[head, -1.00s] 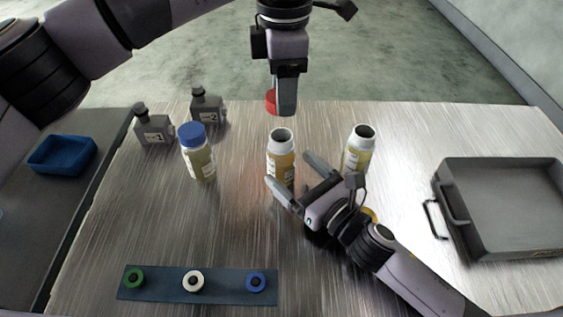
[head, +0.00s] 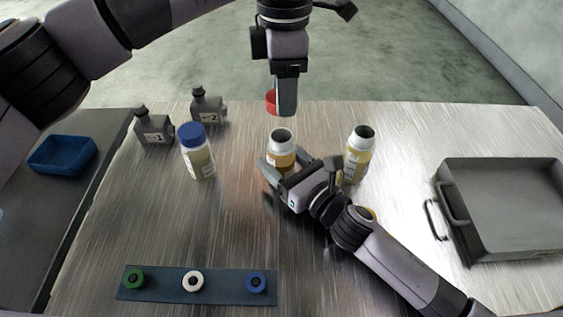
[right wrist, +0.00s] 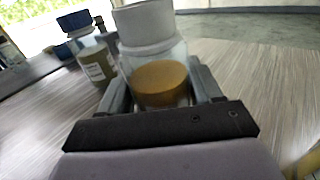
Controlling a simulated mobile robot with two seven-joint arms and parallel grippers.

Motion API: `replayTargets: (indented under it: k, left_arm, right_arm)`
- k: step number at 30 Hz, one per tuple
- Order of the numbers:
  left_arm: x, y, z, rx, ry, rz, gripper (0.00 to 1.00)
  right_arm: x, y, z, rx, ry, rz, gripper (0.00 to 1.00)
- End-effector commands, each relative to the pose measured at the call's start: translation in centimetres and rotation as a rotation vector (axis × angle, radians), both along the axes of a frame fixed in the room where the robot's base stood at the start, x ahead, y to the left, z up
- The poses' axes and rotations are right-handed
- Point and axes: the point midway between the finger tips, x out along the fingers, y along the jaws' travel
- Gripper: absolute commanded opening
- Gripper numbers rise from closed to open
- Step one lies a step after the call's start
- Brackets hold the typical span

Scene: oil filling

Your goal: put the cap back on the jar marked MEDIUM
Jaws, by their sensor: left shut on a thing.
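My left gripper (head: 286,108) is shut on a red cap (head: 271,101), held above and behind the middle jar. The middle jar (head: 281,147) is open, with a white neck and amber contents; its label is hidden. My right gripper (head: 287,163) is low at this jar, its fingers apart on either side of it. The right wrist view shows the jar (right wrist: 158,60) between the fingers, upright, with no clear grip on it. A second open jar (head: 358,155) stands to the right. A third jar (head: 199,160), at the left, wears a blue cap. I cannot read MEDIUM on any jar.
Two grey bottles (head: 153,128) marked 1 and 2 stand at the back left. A blue strip (head: 222,297) with green, white and blue round pieces lies in front. A grey tray (head: 505,165) is at right, a blue bin (head: 62,153) at left. Something yellow shows behind my right arm.

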Motion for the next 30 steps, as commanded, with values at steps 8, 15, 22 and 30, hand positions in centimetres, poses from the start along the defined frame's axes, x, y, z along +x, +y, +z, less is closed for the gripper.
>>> replayTargets:
  k: [8, 15, 22, 30]
  left_arm:
    - [0.0, 0.0, -2.4, 0.002, 0.003, -0.001, 0.23]
    - [0.0, 0.0, -5.1, 0.002, 0.001, 0.001, 0.23]
    - [0.0, 0.0, -5.0, 0.001, 0.000, 0.000, 0.23]
    - [0.0, -0.1, -5.1, 0.001, 0.000, 0.000, 0.23]
  right_arm:
    - [0.0, 0.0, 0.0, 0.000, 0.000, 0.000, 0.10]
    - [0.0, 0.0, 0.0, -0.001, 0.001, 0.000, 0.10]
    - [0.0, 0.0, 0.0, -0.001, 0.001, 0.000, 0.10]
    - [0.0, 0.0, 0.0, -0.001, 0.001, 0.000, 0.10]
